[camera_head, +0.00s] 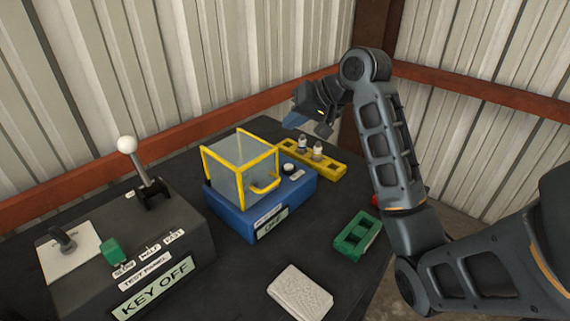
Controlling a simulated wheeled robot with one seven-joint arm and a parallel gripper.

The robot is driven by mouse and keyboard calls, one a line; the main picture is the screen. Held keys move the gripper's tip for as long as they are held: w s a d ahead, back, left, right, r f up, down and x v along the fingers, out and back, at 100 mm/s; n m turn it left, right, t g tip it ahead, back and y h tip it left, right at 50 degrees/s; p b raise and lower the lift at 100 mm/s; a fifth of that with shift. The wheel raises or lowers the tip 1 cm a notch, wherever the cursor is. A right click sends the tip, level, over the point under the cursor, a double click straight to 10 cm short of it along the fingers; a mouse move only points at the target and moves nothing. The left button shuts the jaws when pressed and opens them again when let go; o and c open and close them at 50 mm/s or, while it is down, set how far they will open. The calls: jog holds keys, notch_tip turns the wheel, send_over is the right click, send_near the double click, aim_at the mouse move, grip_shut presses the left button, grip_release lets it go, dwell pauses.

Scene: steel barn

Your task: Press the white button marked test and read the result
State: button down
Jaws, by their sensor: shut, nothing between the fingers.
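A blue box (235,218) stands near the middle of the dark table. A clear cover with a yellow frame and handle (241,172) sits on its top. Right of the cover, on the same box, is a small round button (289,168) with a pale top and dark ring. A small label (297,175) lies beside it, too small to read. A display (272,224) on the box's front has text I cannot read surely. My gripper (309,124) is shut and empty, above and behind the button, apart from it, beyond the yellow rack.
A yellow rack (328,172) with two small vials stands behind the box. A dark panel (190,222) with lever, green knob and "KEY OFF" display is at left. A green frame (358,233) and white pad (299,292) lie in front. Ribbed walls stand behind.

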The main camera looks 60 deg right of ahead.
jog(key=b, duration=0.7)
send_over(292, 167)
notch_tip(292, 167, down, 7)
jog(key=shift+d+r, duration=0.15)
jog(key=shift+r, duration=0.05)
jog(key=shift+f+b, duration=0.6)
jog(key=shift+f, duration=0.5)
dwell(0.8)
jog(key=shift+f, duration=0.4)
jog(key=shift+f, duration=0.4)
dwell(0.6)
jog(key=shift+r, duration=0.15)
jog(key=shift+r+p, duration=0.7)
jog(key=shift+p, duration=0.15)
jog(key=shift+r, duration=0.1)
